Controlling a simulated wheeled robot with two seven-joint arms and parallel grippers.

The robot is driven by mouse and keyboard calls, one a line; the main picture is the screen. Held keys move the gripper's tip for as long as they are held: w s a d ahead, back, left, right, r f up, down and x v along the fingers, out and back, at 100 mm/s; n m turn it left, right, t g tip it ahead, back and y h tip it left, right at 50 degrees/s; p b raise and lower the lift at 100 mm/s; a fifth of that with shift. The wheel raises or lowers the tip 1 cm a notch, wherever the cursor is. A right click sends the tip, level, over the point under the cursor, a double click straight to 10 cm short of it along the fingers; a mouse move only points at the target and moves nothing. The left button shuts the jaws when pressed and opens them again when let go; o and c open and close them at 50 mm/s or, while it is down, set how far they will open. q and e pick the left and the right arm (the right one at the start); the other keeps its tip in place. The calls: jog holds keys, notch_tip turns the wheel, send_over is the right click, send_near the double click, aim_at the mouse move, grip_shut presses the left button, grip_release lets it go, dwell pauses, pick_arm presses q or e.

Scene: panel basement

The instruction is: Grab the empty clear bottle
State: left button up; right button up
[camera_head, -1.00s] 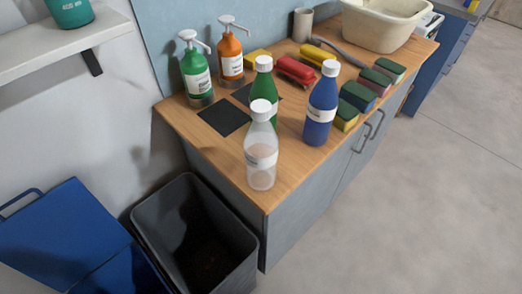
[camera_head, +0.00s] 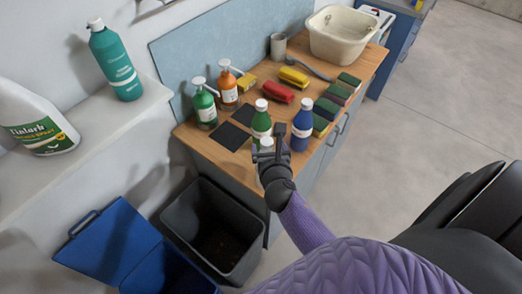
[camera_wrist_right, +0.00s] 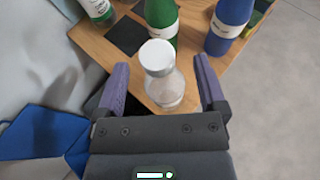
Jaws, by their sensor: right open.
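The empty clear bottle (camera_wrist_right: 168,88) with a white cap stands upright at the near corner of the wooden counter. In the right wrist view it is between the spread fingers of my right gripper (camera_wrist_right: 163,88), which is open, and I see no finger touching it. In the head view my right gripper (camera_head: 268,152) hides most of the bottle; only a pale bit of its cap (camera_head: 266,142) shows. My left gripper is not in view.
A green bottle (camera_head: 261,120) and a blue bottle (camera_head: 302,128) stand close behind. Pump bottles, sponges and brushes sit farther back on the counter (camera_head: 222,158). A dark open bin (camera_head: 182,218) stands below the counter's left side.

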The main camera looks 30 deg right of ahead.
aim_at(266, 140)
jog(key=b+x, duration=0.1)
jog(key=x, duration=0.4)
jog(key=shift+a+f, duration=0.15)
jog(key=shift+s, duration=0.1)
jog(key=shift+c, duration=0.3)
grip_shut()
